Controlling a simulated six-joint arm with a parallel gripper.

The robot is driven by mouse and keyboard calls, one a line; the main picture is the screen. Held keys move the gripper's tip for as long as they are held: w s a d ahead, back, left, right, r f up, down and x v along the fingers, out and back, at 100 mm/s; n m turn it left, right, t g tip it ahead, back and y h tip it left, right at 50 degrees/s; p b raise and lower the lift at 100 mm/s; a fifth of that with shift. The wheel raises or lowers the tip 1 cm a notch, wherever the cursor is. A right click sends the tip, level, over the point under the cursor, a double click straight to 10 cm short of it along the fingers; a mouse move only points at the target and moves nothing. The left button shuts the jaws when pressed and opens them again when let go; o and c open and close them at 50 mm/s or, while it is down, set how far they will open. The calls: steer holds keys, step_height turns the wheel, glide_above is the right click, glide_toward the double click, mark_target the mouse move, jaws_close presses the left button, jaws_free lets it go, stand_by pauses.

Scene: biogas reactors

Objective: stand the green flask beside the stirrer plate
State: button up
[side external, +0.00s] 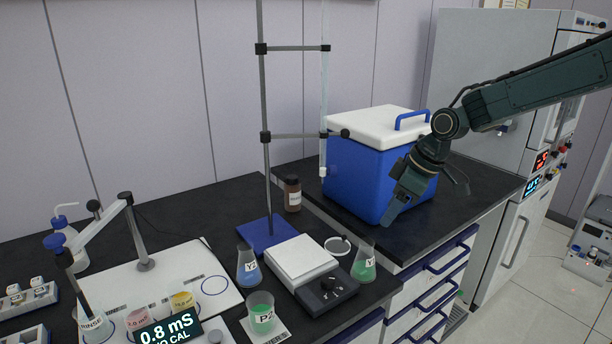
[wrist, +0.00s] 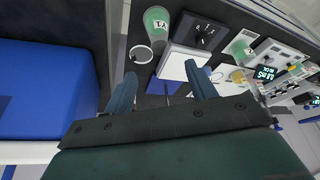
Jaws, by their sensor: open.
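The green flask (side external: 364,268), a conical flask with a white label, stands upright on the dark bench close to the right side of the stirrer plate (side external: 300,257). In the wrist view the flask (wrist: 157,22) is at the top, left of the stirrer plate's dark control panel (wrist: 197,32); a narrow strip of bench seems to show between them. My gripper (side external: 390,218) is above the bench to the right of and behind the flask, in front of the blue cooler. In the wrist view its two fingers (wrist: 160,75) are apart with nothing held between them.
A blue cooler (side external: 365,175) with a white lid is beside my gripper. A round dish (side external: 338,246) lies behind the flask. A blue-liquid flask (side external: 248,270), a green beaker (side external: 262,315) and a burette stand (side external: 268,232) surround the plate. The bench edge is just right of the flask.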

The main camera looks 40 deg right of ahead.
steer(key=s+r+m+t+h, duration=0.1)
steer(key=s+r+m, duration=0.2)
steer(key=s, duration=1)
steer(key=s+a+r+m+h, duration=0.1)
steer(key=s+r+m, duration=0.2)
steer(key=s, duration=1)
step_height(320, 180, up, 2)
steer(key=shift+r+t, duration=0.25)
steer(key=shift+t, duration=0.15)
